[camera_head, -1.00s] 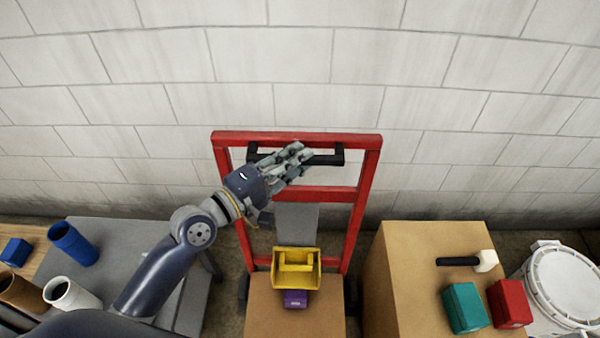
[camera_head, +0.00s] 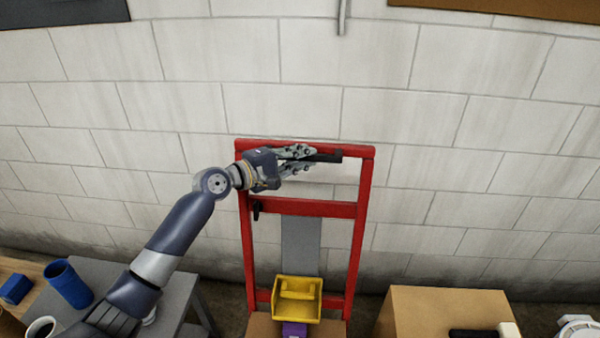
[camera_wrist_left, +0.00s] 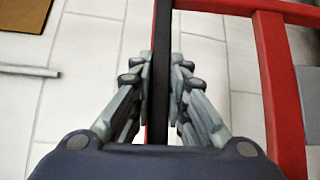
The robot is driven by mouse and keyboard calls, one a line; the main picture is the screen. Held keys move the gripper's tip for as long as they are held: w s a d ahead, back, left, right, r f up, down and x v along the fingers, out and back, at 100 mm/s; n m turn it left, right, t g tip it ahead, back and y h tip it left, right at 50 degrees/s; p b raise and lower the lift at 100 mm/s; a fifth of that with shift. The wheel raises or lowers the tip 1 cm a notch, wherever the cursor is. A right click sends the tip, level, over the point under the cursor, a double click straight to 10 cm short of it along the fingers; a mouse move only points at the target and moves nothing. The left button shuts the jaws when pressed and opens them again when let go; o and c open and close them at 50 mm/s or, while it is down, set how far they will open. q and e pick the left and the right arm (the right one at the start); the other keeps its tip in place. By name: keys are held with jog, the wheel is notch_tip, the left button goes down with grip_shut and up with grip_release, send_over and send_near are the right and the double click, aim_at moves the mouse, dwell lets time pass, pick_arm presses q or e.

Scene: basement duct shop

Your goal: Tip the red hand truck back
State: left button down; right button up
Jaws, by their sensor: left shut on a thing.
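The red hand truck (camera_head: 361,220) stands close to the block wall, and it looks upright. A black handle bar (camera_head: 328,157) runs across just under its top rail. My left gripper (camera_head: 305,156) is shut on this bar. In the left wrist view the black bar (camera_wrist_left: 160,38) passes between the two fingers, with the red frame (camera_wrist_left: 275,85) to the right. The truck carries a cardboard box (camera_head: 260,326), a yellow bin (camera_head: 297,311) and a purple block (camera_head: 294,330). The truck's base is out of view. My right gripper is not in view.
A grey table (camera_head: 85,275) with a blue cup (camera_head: 68,284) and a white cup (camera_head: 42,328) is at the left. A cardboard box (camera_head: 440,305) with a black-handled tool (camera_head: 472,334) is at the right. The wall (camera_head: 470,150) is close behind the truck.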

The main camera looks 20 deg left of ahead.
pick_arm(q)
jog(key=shift+w+a+f, duration=0.1)
jog(key=shift+w+f, duration=0.3)
jog(key=shift+f, duration=0.05)
jog(key=shift+a+r, duration=0.1)
jog(key=shift+r, duration=0.4)
jog(key=shift+a, duration=0.1)
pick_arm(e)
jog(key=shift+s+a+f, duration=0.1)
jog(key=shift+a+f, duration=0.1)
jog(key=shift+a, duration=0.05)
pick_arm(q)
jog(key=shift+w+r, duration=0.1)
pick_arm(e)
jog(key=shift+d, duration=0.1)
pick_arm(q)
jog(key=c, duration=1.7)
grip_release()
jog(key=shift+w, duration=0.15)
jog(key=shift+o, duration=0.7)
jog(key=shift+w, duration=0.1)
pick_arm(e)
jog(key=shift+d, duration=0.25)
pick_arm(q)
jog(key=shift+w, duration=0.1)
